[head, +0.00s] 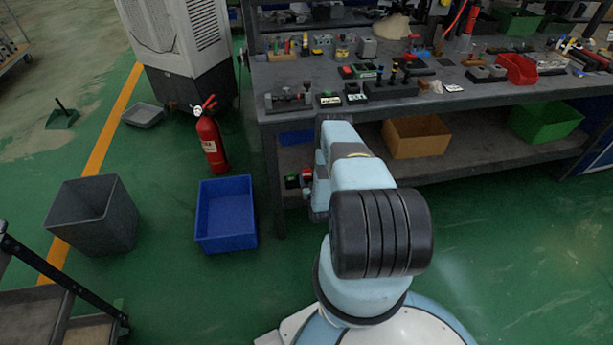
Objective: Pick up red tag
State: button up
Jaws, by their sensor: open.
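I cannot pick out a red tag for certain. Several small red pieces lie on the workbench (300,75), among them a small red block (346,72) beside green ones near the front. Another small red piece (307,173) shows low by the bench's left leg, next to a green one (291,181), close to my arm. These pieces are too small to tell apart. My arm reaches from the bottom centre towards the front left of the bench. My gripper does not show; my own arm links hide the space there.
A blue bin (226,240), a grey bin (90,240) and a red fire extinguisher (211,140) stand on the floor at left. Yellow (417,146) and green (545,121) boxes sit on the lower shelf. A red bin (516,68) is on the bench. Floor at right is clear.

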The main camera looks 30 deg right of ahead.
aim_at(307, 171)
jog(key=shift+x, duration=3.2)
jog(key=shift+a+f, duration=0.1)
jog(key=c, duration=0.8)
jog(key=shift+r, duration=0.5)
notch_tip(307, 171, up, 2)
jog(key=shift+r, duration=0.15)
jog(key=s+a+r, duration=0.3)
jog(key=s+r, duration=0.6)
jog(key=s, duration=0.4)
jog(key=shift+s+a+r, duration=0.25)
jog(key=shift+a+r, duration=0.1)
jog(key=shift+a, duration=0.05)
